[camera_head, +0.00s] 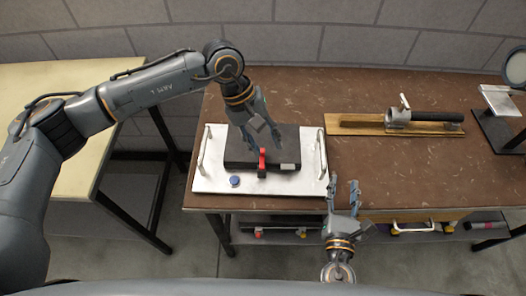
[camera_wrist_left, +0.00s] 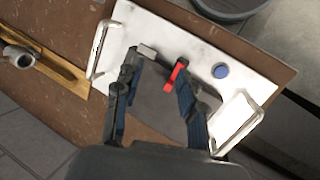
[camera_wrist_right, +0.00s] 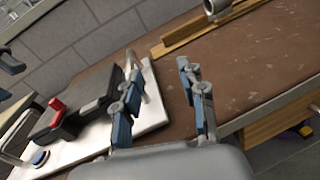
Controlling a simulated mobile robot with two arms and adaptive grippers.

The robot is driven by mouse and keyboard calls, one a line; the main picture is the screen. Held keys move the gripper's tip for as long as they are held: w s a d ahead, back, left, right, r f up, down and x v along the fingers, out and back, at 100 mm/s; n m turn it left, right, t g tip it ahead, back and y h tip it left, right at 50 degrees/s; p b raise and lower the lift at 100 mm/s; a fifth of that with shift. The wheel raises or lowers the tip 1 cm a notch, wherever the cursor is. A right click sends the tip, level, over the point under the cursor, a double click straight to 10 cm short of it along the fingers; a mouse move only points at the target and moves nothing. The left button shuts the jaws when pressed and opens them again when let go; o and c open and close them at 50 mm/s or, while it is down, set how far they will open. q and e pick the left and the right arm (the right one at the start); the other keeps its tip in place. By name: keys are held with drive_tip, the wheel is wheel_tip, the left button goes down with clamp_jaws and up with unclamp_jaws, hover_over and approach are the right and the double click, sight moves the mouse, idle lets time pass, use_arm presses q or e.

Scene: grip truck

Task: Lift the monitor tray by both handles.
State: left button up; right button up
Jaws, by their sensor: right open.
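The silver monitor tray (camera_head: 212,180) lies flat on the brown table, with a dark flat box (camera_head: 240,150) on it. The box has a red part (camera_head: 262,163). The tray's left handle (camera_head: 204,148) and right handle (camera_head: 323,158) stand at its short ends; they also show in the left wrist view as the left handle (camera_wrist_left: 240,125) and the right handle (camera_wrist_left: 98,50). My left gripper (camera_head: 264,132) is open and empty above the box, between the handles. My right gripper (camera_head: 343,188) is open and empty at the table's front edge, just right of the right handle.
A blue round knob (camera_head: 235,181) sits on the tray's front left. A wooden board (camera_head: 355,121) with a metal and black tool (camera_head: 430,116) lies right of the tray. A pale table (camera_head: 60,85) stands at the left across a gap. The table's front right is clear.

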sight(204, 142)
drive_tip(key=a+n+y, duration=0.1)
drive_tip(key=n, duration=0.1)
drive_tip(key=a+n+y, duration=0.1)
drive_tip(key=n, duration=0.1)
drive_tip(key=a+n+y, duration=0.1)
drive_tip(key=a+n, duration=0.1)
drive_tip(key=shift+s+a+f+t, duration=0.1)
drive_tip(key=shift+s+f+t, duration=0.25)
drive_tip(key=shift+f+t, duration=0.05)
use_arm(q)
drive_tip(key=w+a+r+y, duration=0.1)
drive_tip(key=w+a+y, duration=0.2)
drive_tip(key=a, duration=0.4)
drive_tip(key=w+a+r+m+t+y, duration=0.1)
drive_tip(key=w+a+r+y, duration=0.1)
drive_tip(key=a, duration=0.5)
drive_tip(key=shift+w+a+m+t+y, duration=0.3)
drive_tip(key=shift+w+y, duration=0.4)
drive_tip(key=shift+y, duration=0.1)
use_arm(e)
drive_tip(key=shift+w, duration=0.1)
drive_tip(key=shift+w, duration=0.25)
use_arm(q)
drive_tip(key=x, duration=1.3)
drive_tip(key=shift+f, duration=0.45)
use_arm(e)
drive_tip(key=w, duration=1.3)
drive_tip(key=shift+w, duration=0.1)
